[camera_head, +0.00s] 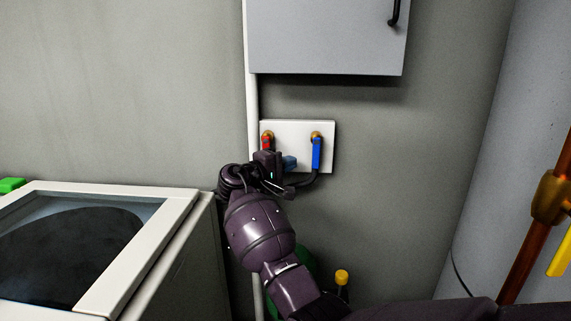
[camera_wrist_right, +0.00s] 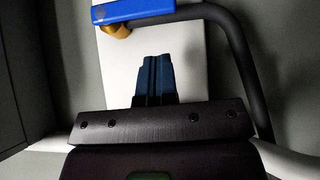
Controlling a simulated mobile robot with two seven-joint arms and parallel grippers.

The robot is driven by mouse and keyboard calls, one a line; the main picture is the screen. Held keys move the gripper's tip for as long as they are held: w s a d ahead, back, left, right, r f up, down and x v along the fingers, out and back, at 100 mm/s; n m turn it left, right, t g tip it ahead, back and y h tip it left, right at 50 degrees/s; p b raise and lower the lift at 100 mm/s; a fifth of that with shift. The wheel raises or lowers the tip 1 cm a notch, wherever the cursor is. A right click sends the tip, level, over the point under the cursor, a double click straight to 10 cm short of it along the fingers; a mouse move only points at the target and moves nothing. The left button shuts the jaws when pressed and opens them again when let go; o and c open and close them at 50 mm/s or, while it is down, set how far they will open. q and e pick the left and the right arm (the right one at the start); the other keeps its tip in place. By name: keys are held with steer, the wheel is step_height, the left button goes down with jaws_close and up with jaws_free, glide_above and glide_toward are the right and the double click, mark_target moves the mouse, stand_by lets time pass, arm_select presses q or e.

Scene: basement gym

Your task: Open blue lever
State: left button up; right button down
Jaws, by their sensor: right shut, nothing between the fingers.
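The blue lever (camera_head: 316,153) hangs down from a brass valve on a white wall plate (camera_head: 297,127). In the right wrist view the blue lever (camera_wrist_right: 150,10) lies across the top edge, partly cut off, with brass at its left end. My right gripper (camera_head: 290,163) is in front of the plate, between the red and blue levers, to the left of the blue lever and apart from it. In the right wrist view its blue fingers (camera_wrist_right: 155,78) are together and empty, pointing at the white plate (camera_wrist_right: 190,50). My left gripper is not in view.
A red lever (camera_head: 267,143) sits on the plate's left side, partly behind my wrist. A dark hose (camera_wrist_right: 240,60) curves beside the blue lever. A grey cabinet (camera_head: 325,35) hangs above. A white-framed appliance (camera_head: 150,250) stands left. A copper pipe (camera_head: 535,235) with a yellow handle is right.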

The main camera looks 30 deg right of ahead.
arm_select(q)
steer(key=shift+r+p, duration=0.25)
steer(key=shift+p, duration=0.1)
arm_select(e)
steer(key=s+a, duration=0.1)
steer(key=a, duration=0.9)
steer(key=shift+s, duration=0.15)
steer(key=w+a+r+n+t+y, duration=0.2)
steer(key=w+a+t+y, duration=0.35)
steer(key=t, duration=0.45)
steer(key=s+a+f+n+t+y+p, duration=0.1)
steer(key=s+a+f+t+y+p, duration=0.2)
steer(key=s+f+y, duration=0.6)
arm_select(q)
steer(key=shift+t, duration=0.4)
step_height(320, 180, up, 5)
steer(key=p, duration=0.3)
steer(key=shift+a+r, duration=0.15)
arm_select(e)
steer(key=s+d+f+m+g+y, duration=0.1)
steer(key=s+f, duration=0.7)
steer(key=s, duration=0.5)
steer(key=s+d+f+m+g+y, duration=0.1)
steer(key=s+d+f+g, duration=0.1)
steer(key=s+f, duration=0.6)
steer(key=s+d+f+m+g+y, duration=0.1)
steer(key=s+f, duration=0.6)
steer(key=s, duration=1.2)
steer(key=shift+s+d+f+m+g, duration=0.3)
steer(key=shift+d+f, duration=0.1)
